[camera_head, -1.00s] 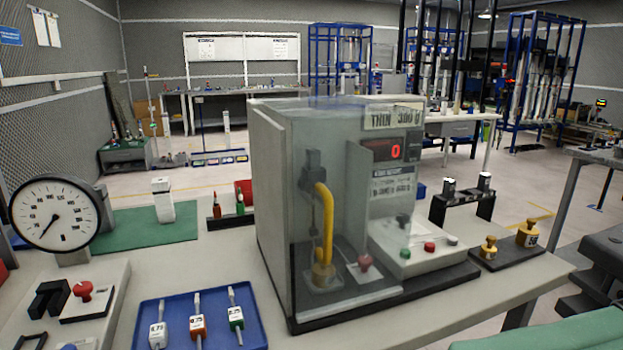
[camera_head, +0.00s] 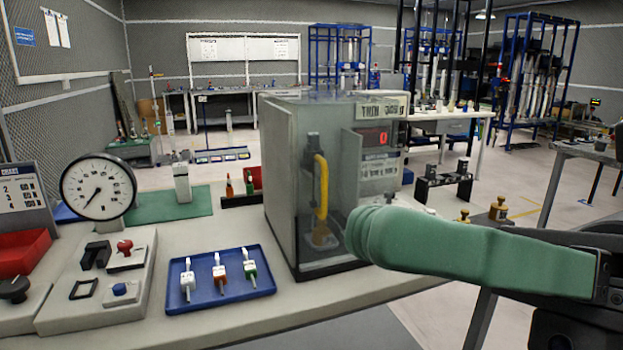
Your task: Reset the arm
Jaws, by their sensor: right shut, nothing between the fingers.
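My right gripper (camera_head: 368,232) comes in from the right edge, with long, rounded green fingers lying together and nothing held. It points left across the picture. Its tip overlaps the lower right part of the glass-fronted test cabinet (camera_head: 277,190) in the view; I cannot tell whether they touch. Behind it, the cabinet's lower front controls are hidden. The dark wrist of my right arm shows at the far right. My left gripper is not in view.
A round gauge (camera_head: 98,187), a control panel (camera_head: 60,318) and a red bin (camera_head: 22,255) stand left. Brass weights (camera_head: 498,208) and a black rack (camera_head: 444,190) stand right.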

